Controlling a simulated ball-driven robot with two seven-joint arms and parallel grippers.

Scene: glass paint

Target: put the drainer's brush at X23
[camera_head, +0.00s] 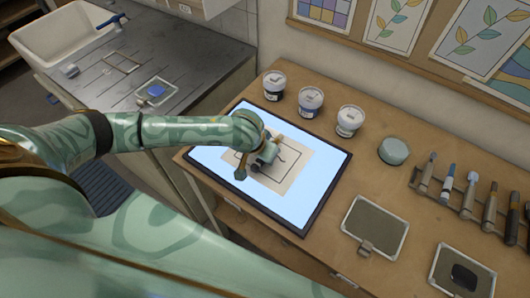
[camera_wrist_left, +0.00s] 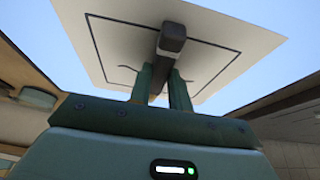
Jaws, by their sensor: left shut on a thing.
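My left gripper (camera_head: 264,158) is above the glowing light table (camera_head: 318,200), over a pale sheet (camera_head: 294,180) with a dark outline drawn on it. It is shut on a dark grey, square-ended bar, which looks like the brush (camera_head: 240,172). In the left wrist view the two fingers (camera_wrist_left: 160,85) hold this brush (camera_wrist_left: 173,36) in front of the sheet (camera_wrist_left: 112,45). I cannot make out its bristles for certain. The grooved drainer (camera_head: 200,68) is at the upper left. No X23 label is readable. My right gripper is not in view.
Three lidded jars (camera_head: 311,101) stand behind the light table, with a round green pot (camera_head: 393,150) to their right. A rack of several tools (camera_head: 468,195) is at the right. Two framed trays (camera_head: 375,226) lie at the front right. A white sink (camera_head: 60,40) is at the upper left.

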